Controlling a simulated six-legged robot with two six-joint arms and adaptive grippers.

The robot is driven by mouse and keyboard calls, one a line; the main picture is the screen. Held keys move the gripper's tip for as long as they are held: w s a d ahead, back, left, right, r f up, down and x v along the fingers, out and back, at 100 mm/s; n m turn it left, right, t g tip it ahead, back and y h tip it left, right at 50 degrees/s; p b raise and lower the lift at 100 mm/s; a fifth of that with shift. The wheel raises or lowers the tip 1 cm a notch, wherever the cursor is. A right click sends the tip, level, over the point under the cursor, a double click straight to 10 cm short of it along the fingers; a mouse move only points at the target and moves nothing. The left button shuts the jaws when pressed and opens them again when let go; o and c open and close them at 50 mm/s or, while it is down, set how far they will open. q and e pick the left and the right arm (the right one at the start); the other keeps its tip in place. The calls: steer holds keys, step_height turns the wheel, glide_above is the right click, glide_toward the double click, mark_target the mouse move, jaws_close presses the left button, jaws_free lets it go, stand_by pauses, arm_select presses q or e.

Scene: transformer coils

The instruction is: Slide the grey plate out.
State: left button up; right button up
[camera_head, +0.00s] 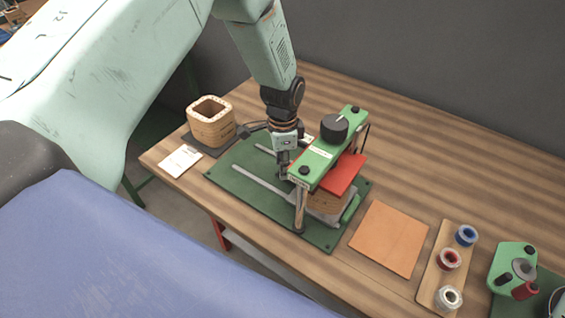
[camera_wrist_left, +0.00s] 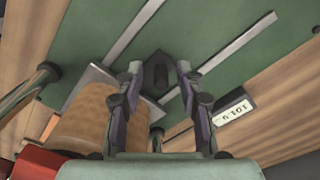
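The grey plate (camera_head: 326,217) lies low in the green press (camera_head: 322,155), under a wooden coil block (camera_head: 326,202) and a red plate (camera_head: 344,174). Most of it is hidden. In the left wrist view part of the grey plate (camera_wrist_left: 92,80) shows beside the coil (camera_wrist_left: 88,115). My left gripper (camera_head: 284,172) points down at the press's left side, over the green base board (camera_head: 245,183). In the wrist view its two fingers (camera_wrist_left: 158,72) are apart, with a dark shape between the tips; I cannot tell whether they touch anything. My right gripper is not in view.
Light rails (camera_head: 258,185) run along the base board. An orange sheet (camera_head: 389,238), a board with spools (camera_head: 437,274) and a green winder (camera_head: 514,267) are right. The table's back right is clear.

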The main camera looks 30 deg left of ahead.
arm_select(q)
steer(key=shift+c, duration=0.4)
jaws_close()
steer(key=shift+w, duration=0.1)
